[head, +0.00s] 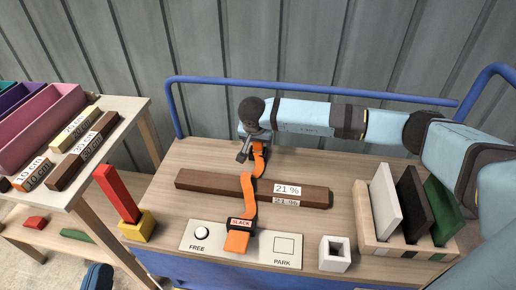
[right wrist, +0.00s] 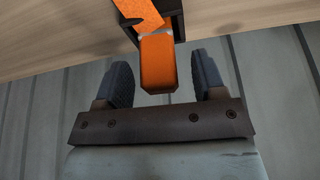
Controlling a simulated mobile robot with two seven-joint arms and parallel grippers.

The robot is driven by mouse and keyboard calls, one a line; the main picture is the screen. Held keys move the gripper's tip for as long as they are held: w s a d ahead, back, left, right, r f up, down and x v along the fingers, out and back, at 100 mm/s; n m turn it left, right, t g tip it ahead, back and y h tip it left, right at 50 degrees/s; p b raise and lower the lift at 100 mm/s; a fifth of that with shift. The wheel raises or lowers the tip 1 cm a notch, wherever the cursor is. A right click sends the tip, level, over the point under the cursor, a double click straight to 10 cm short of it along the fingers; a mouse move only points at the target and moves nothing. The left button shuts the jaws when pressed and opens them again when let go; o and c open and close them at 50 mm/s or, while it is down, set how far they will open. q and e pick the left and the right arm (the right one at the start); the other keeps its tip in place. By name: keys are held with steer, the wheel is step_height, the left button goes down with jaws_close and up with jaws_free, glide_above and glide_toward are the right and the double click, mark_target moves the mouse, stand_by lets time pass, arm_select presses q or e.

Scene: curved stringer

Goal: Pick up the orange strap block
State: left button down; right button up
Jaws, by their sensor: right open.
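An orange strap (head: 249,190) runs front to back over a dark brown beam marked 21 % (head: 225,188). At its front is a black buckle marked SLACK (head: 241,223) with an orange block (head: 237,242). At its far end, behind the beam, is a dark buckle, mostly hidden by my right gripper (head: 244,150). In the right wrist view an orange block (right wrist: 158,68) sticks out of this black buckle (right wrist: 176,20). It lies between the open right fingers (right wrist: 163,82), with gaps on both sides. A dark blue shape at the bottom left may be my left gripper (head: 96,278).
A panel marked FREE and PARK (head: 262,253), a white square socket (head: 334,254) and a yellow-based red post (head: 118,196) stand in front. A rack (head: 364,218) holds upright plates at right. A blue rail (head: 215,80) edges the back.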

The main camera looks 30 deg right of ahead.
steer(key=c, duration=1.1)
steer(key=shift+r, duration=0.1)
